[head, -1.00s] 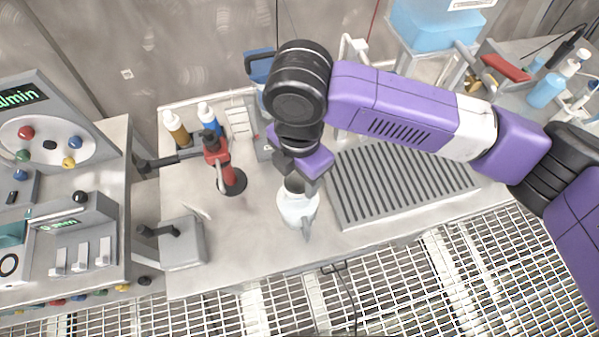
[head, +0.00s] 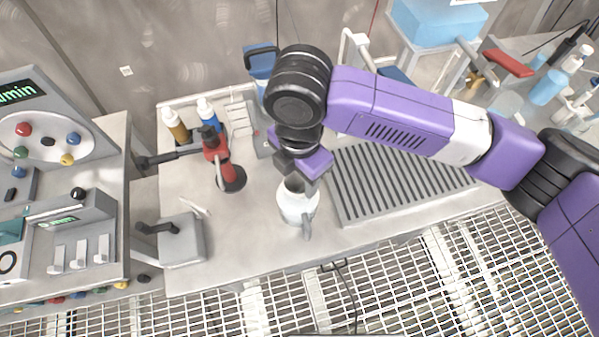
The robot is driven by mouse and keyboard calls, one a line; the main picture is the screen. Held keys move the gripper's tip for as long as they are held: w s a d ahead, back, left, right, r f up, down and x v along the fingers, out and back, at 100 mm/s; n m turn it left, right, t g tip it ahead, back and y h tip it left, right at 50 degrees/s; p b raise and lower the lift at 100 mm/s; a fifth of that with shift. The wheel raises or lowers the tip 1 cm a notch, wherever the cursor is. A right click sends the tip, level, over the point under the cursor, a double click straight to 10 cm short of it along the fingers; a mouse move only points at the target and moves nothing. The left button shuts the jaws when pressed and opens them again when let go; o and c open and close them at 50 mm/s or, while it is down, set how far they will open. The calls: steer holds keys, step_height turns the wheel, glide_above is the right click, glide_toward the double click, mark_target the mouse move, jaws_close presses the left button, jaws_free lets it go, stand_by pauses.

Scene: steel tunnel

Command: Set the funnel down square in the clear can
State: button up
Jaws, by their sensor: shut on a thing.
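The clear can (head: 296,205) looks pale and whitish, with a grey handle or spout at its front. It stands upright on the bench, left of the slatted tray. My gripper (head: 300,172) points down just above the can's mouth, with its jaws shut on the funnel. Only a small dark grey-brown part of the funnel (head: 293,183) shows, low between the jaws and at the can's mouth. The jaws hide the rest. I cannot tell whether the funnel touches the rim or sits square.
A slatted tray (head: 400,187) lies close on the right. A grey lever block (head: 181,242) sits at front left.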

mark_target(300, 180)
steer(key=o, duration=1.9)
steer(key=shift+o, duration=0.2)
steer(key=shift+r, duration=0.15)
steer(key=shift+r+p, duration=2.95)
steer(key=shift+r, duration=0.4)
